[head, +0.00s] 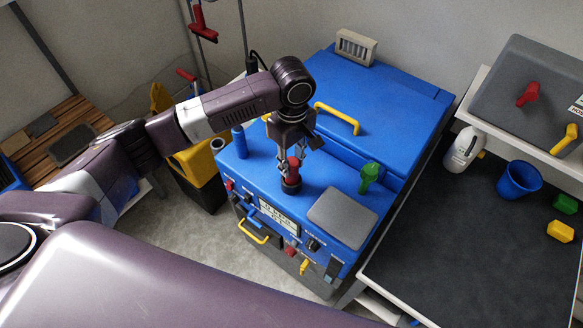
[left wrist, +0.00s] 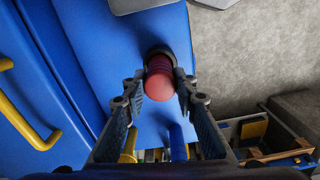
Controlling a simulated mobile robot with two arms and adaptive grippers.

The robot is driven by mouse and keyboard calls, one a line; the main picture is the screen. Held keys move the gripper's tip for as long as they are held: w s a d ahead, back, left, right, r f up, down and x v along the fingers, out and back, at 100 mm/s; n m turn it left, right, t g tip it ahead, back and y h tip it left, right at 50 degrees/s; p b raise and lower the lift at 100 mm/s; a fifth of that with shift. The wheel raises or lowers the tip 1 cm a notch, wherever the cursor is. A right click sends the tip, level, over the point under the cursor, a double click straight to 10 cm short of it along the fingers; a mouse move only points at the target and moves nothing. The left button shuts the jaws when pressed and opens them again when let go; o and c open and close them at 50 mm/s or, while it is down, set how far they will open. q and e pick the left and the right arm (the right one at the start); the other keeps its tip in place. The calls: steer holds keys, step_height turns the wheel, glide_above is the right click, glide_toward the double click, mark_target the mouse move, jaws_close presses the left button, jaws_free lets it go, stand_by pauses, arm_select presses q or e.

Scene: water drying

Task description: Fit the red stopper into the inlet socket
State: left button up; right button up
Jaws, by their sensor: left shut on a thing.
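My left gripper (head: 291,160) reaches down over the blue machine (head: 245,172) and is shut on the red stopper (head: 293,166). In the left wrist view the stopper (left wrist: 159,82) shows end-on between the two fingers (left wrist: 160,98). The dark ring of the inlet socket (head: 291,186) is on the machine's top, directly below the stopper. The socket's rim (left wrist: 158,51) also shows behind the stopper in the left wrist view. The stopper looks roughly upright and lined up with the ring. I cannot tell how deep its lower end sits. My right gripper is not in view.
A green-handled part (head: 369,176) and a grey pad (head: 342,218) are right of the socket. A blue cylinder (head: 238,140) stands left. A yellow handle (head: 338,115) rises behind. A dark-topped table (head: 450,270) with a blue bucket (head: 518,180) is at the right.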

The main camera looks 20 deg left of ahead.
mark_target(291, 171)
arm_select(q)
step_height(291, 171, down, 3)
steer(key=shift+r, duration=0.15)
steer(key=shift+a+f, duration=0.1)
steer(key=shift+f, duration=0.35)
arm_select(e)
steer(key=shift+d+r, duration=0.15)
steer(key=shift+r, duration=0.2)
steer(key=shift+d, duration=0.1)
arm_select(q)
steer(key=shift+p, duration=0.3)
steer(key=o, duration=1.2)
steer(key=shift+f, duration=0.1)
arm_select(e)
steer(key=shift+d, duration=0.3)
